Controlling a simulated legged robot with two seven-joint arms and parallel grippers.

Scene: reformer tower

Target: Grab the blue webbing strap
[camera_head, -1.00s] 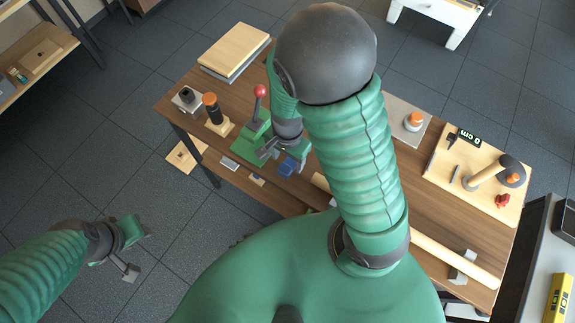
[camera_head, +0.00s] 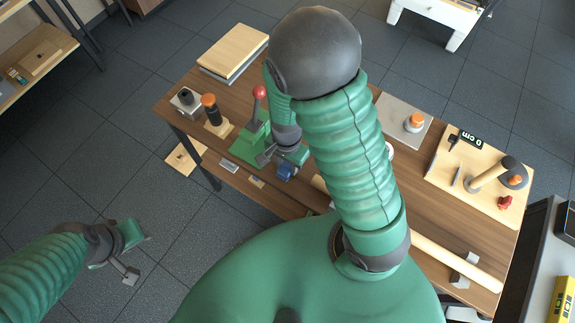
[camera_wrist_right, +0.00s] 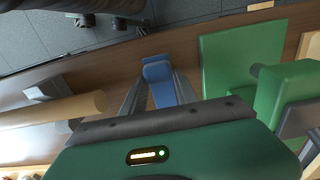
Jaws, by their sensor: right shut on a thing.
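The blue webbing strap (camera_wrist_right: 158,78) lies between the fingers of my right gripper (camera_wrist_right: 160,92) in the right wrist view, and the fingers are shut on it. In the head view the strap (camera_head: 285,172) shows as a small blue piece at the front edge of the wooden table, just below my right gripper (camera_head: 277,158). The far end of the strap is partly hidden. My left gripper (camera_head: 133,252) is open and empty, out over the floor to the left of the table.
A green press with a red knob (camera_head: 259,92) stands just left of my right gripper. A black cylinder with an orange cap (camera_head: 210,108) stands farther left. A long pale rod (camera_head: 450,259) lies along the table front. A tool board (camera_head: 478,213) lies at right.

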